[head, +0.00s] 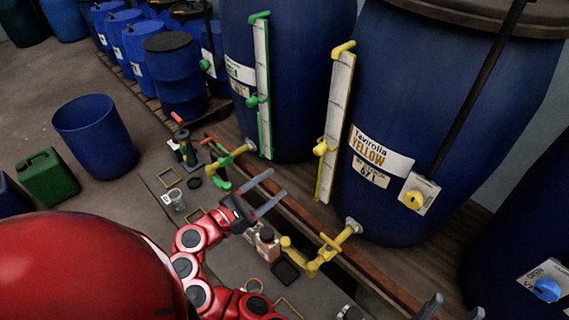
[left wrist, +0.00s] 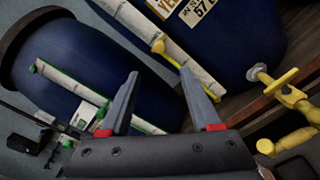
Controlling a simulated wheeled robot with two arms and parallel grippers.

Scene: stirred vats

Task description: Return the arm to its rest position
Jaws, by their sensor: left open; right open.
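My red left arm (head: 190,265) comes in from the lower left in the head view. Its left gripper (head: 278,183) is open and empty above the bench, in front of the vats. In the left wrist view the left gripper (left wrist: 160,73) has its two grey fingers apart with nothing between them. The blue yellow-labelled vat (head: 395,120) and the blue green-labelled vat (head: 290,40) stand beyond the fingers. Of my right gripper (head: 456,306) only two separated grey fingertips show at the bottom right edge; it is open.
A yellow tap (head: 322,255) juts from the yellow vat near my left gripper; a green-handled tap (head: 222,165) is further left. A small jar (head: 267,243) and a clear cup (head: 176,199) stand on the bench. A blue bucket (head: 95,130) and green canister (head: 48,178) stand on the floor.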

